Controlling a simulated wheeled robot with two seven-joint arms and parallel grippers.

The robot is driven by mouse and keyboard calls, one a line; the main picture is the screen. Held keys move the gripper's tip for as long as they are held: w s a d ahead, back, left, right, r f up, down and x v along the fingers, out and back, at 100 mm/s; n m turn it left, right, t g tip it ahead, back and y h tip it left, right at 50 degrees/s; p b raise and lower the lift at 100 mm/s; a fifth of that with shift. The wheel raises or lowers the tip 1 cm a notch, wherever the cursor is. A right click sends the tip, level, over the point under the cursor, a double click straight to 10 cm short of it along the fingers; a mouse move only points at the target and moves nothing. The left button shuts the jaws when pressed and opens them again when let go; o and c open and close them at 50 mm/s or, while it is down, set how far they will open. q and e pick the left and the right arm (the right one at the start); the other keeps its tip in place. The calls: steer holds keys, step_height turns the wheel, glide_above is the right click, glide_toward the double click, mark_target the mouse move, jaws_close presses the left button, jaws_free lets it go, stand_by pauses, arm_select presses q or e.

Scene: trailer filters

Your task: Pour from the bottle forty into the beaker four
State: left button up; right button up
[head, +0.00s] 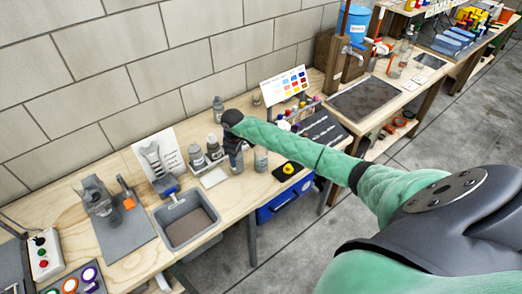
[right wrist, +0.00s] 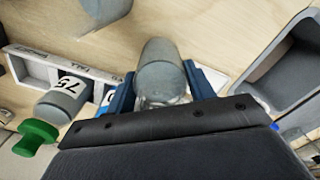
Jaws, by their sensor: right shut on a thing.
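My right gripper (head: 234,148) is over the middle of the wooden bench, its arm coming in from the right. In the right wrist view its blue fingers are shut on a grey, glassy-looking bottle (right wrist: 160,70). No number on this bottle is readable, and its lower part is hidden behind the gripper body. A grey bottle marked 75 (right wrist: 66,98) stands left of it by a white labelled rack (right wrist: 30,66). In the head view other grey bottles (head: 197,158) (head: 218,107) stand nearby. A clear container (head: 260,159) stands just right of the gripper; I cannot read its number. My left gripper is not in view.
A grey sink basin (head: 187,222) lies to the left. A colour chart (head: 286,85) and a dark tray (head: 321,131) are to the right. A yellow knob (head: 288,168) sits near the bench's front edge. A white card (head: 214,178) lies flat before the bottles.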

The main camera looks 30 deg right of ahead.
steer(key=shift+s+d+r, duration=0.1)
steer(key=shift+d, duration=0.05)
steer(key=shift+s+d+r+t+y, duration=0.25)
steer(key=shift+d+t+y, duration=0.25)
steer(key=shift+y, duration=0.45)
steer(key=shift+s+d+r+t+y, duration=0.2)
steer(key=shift+d+t+y, duration=0.25)
steer(key=shift+y, duration=0.5)
steer(key=r, duration=0.1)
steer(key=d+r+y, duration=0.1)
steer(key=r, duration=0.1)
steer(key=shift+s, duration=0.15)
steer(key=shift+s+d+r+t+y, duration=0.1)
steer(key=shift+d+r+t+y, duration=0.15)
steer(key=shift+r+y, duration=0.2)
steer(key=shift+s+d+r+t+y, duration=0.1)
steer(key=shift+d+r+t+y, duration=0.1)
steer(key=shift+r+y, duration=0.25)
steer(key=shift+d+r, duration=0.15)
steer(key=shift+r, duration=0.15)
steer(key=shift+s+f+t+y, duration=0.1)
steer(key=shift+f+t+y, duration=0.2)
steer(key=shift+y, duration=0.2)
steer(key=shift+d+f+y+b, duration=0.1)
steer(key=shift+f+y+b, duration=0.1)
steer(key=shift+y+b, duration=0.2)
steer(key=shift+r+t+y+b, duration=0.15)
steer(key=shift+t+y+b, duration=0.3)
steer(key=shift+b, duration=0.7)
